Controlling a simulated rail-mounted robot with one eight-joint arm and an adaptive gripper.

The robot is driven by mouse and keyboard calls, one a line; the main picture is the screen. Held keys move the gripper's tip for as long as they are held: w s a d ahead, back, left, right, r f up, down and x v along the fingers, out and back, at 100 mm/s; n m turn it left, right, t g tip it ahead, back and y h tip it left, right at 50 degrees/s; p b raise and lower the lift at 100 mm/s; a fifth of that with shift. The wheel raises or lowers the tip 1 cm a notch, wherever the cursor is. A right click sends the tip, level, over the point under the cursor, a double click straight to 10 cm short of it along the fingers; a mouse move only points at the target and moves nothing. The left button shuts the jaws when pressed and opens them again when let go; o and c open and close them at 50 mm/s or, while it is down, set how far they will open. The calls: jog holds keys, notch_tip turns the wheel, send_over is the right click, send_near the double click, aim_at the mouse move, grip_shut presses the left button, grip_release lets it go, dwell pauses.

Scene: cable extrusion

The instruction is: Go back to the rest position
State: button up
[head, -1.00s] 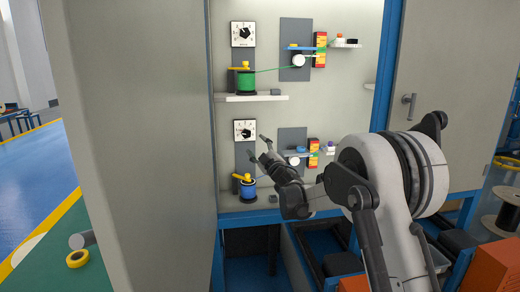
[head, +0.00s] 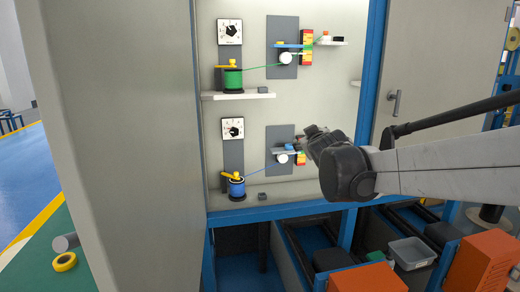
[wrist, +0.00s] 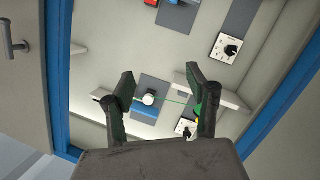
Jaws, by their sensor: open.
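My gripper (head: 314,134) is in front of the right side of the lower station in the head view, its fingertips small and partly hard to make out. In the wrist view my gripper (wrist: 160,78) shows two dark fingers spread apart with nothing between them but the background. The wrist picture appears turned over, with the upper station's white roller (wrist: 148,99) and green cable (wrist: 176,101) seen beyond the fingers. In the head view the green spool (head: 232,80) and blue spool (head: 237,188) stand at the two stations, each with a cable leading right.
A cabinet frame with blue posts (head: 368,90) surrounds the stations. A grey door (head: 90,120) stands at the left, another with a handle (head: 395,102) at the right. Below are a grey bin (head: 411,252) and orange boxes (head: 483,262). A yellow ring (head: 64,262) lies on the floor.

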jog(key=s+d+f+m+g, duration=0.1)
jog(key=s+f+g, duration=0.2)
jog(key=s, duration=1)
jog(key=s+d+f+m+g, duration=0.2)
jog(key=s+f, duration=0.7)
jog(key=s, duration=0.5)
jog(key=s+d+f+m+g, duration=0.2)
jog(key=s+f, duration=0.4)
jog(key=s, duration=0.7)
jog(key=shift+s+d+g, duration=0.2)
jog(key=shift+s+g, duration=0.15)
jog(key=shift+g, duration=0.55)
